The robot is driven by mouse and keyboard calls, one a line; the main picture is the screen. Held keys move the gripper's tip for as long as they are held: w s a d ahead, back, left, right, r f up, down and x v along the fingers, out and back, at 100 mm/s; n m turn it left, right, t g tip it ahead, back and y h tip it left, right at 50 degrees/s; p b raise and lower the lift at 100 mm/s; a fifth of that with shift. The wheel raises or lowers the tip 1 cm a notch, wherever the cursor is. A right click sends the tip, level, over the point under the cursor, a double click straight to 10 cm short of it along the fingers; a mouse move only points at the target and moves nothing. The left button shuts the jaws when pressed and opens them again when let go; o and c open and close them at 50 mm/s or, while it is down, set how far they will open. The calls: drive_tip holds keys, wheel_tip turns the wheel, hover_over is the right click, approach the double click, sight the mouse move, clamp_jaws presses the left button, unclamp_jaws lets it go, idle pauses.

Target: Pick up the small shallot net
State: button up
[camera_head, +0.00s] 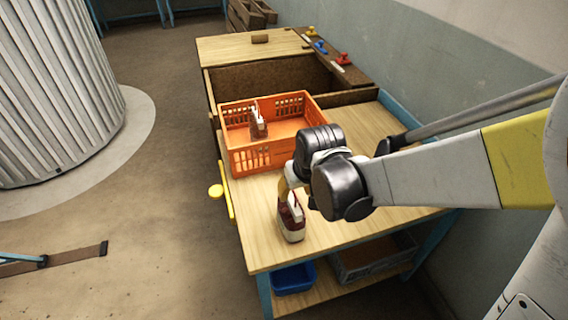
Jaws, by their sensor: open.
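A small reddish-brown net with a white label (291,222), which looks like the shallot net, stands upright on the wooden workbench (330,240) near its front left. My gripper (293,188) is at the top of this net, pointing down, with its jaws open. My wrist hides part of the fingers, and I cannot tell whether they touch the net. A similar small reddish item with a white label (259,124) stands inside the orange crate (250,160), behind and left of my gripper.
The crate's front wall is close to my wrist. Behind it is a brown open bin (270,84). Small coloured items (321,47) lie along the back right ledge. A yellow-handled object (217,191) is at the left edge. A blue tray (294,278) sits on the lower shelf.

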sight(291, 199)
drive_tip(key=b+x, duration=0.3)
drive_tip(key=x, duration=0.4)
drive_tip(key=shift+w+a+f, duration=0.1)
drive_tip(key=shift+w+f, duration=0.05)
drive_tip(key=shift+f, duration=0.15)
drive_tip(key=shift+r, duration=0.1)
clamp_jaws()
